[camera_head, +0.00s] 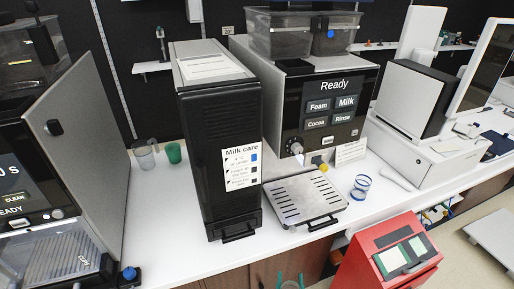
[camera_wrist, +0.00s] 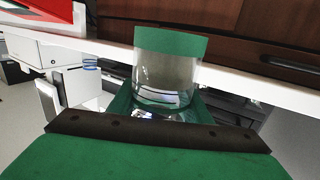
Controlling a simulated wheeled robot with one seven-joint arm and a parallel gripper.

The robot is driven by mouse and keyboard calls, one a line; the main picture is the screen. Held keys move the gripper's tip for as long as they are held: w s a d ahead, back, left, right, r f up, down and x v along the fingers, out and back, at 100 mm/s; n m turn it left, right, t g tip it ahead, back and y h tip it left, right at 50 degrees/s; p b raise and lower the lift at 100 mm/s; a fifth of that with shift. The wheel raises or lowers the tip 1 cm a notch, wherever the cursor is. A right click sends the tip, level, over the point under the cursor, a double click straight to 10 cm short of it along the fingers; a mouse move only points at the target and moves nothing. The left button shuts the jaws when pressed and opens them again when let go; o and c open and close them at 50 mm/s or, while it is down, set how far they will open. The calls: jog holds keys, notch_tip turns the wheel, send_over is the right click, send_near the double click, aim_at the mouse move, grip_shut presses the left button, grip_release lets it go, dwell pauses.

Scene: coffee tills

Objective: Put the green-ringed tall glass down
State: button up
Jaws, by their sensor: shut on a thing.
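The green-ringed tall glass (camera_wrist: 165,75) is clear with a broad green band, which lies at the upper end in the wrist view. My gripper (camera_wrist: 160,118) is shut on it, with a green finger and dark strip across the lower picture. In the head view my gripper (camera_head: 289,281) shows only as green fingertips at the bottom edge, in front of the counter's cupboards. The glass between them is mostly cut off there. The white counter (camera_head: 160,222) lies beyond the gripper.
A blue-ringed glass (camera_head: 360,187) stands right of the slatted drip tray (camera_head: 305,198). A black milk unit (camera_head: 218,150) stands left of the tray. A green cup (camera_head: 173,153) and a clear vessel (camera_head: 145,155) stand farther back. A red box (camera_head: 385,255) is at lower right.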

jog(key=w+a+f+n+y, duration=0.1)
jog(key=a+f, duration=0.9)
jog(key=f, duration=0.4)
jog(key=shift+w+a+f+y, duration=0.2)
jog(key=shift+w+a+y, duration=0.05)
jog(key=shift+a+y, duration=0.15)
jog(key=shift+d, duration=0.1)
